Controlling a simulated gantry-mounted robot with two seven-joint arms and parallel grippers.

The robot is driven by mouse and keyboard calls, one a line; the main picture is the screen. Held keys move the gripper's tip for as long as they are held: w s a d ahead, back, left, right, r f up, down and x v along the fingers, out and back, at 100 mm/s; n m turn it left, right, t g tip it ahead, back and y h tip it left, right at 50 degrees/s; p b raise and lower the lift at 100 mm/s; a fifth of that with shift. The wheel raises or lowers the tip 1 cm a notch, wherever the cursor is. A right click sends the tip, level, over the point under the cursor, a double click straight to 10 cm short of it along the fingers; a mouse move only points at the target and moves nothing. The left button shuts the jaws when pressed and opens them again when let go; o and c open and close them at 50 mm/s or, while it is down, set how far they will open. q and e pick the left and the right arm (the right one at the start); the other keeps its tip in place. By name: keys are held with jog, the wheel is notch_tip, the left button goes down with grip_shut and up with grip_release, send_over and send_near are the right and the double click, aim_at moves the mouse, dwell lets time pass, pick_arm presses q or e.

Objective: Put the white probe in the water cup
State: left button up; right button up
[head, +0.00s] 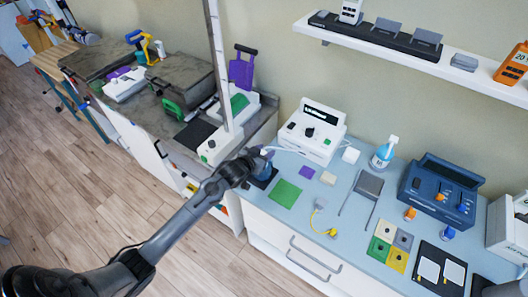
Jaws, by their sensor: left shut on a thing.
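My left gripper (257,159) is at the left end of the blue worktop, near the white machine (312,130). It is shut on the white probe (267,150), of which only a small pale part shows, with a pale lead running right to the machine. A blue cup (267,171) is right beside and partly behind the gripper, on a dark mat (266,182). The gripper hides much of the cup, and I cannot tell whether the probe is inside it or above it. My right gripper is not in view.
A green pad (285,193) lies just right of the mat. A white measuring post (217,65) stands left of the gripper. A shelf (455,62) hangs above.

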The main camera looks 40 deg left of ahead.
pick_arm(q)
jog(key=shift+p, duration=0.35)
dwell(0.7)
jog(key=shift+p, duration=0.35)
dwell(0.5)
dwell(0.7)
jog(key=shift+f, duration=0.4)
dwell(0.4)
jog(key=o, duration=1.2)
jog(key=shift+o, duration=0.2)
jog(key=shift+s, duration=0.1)
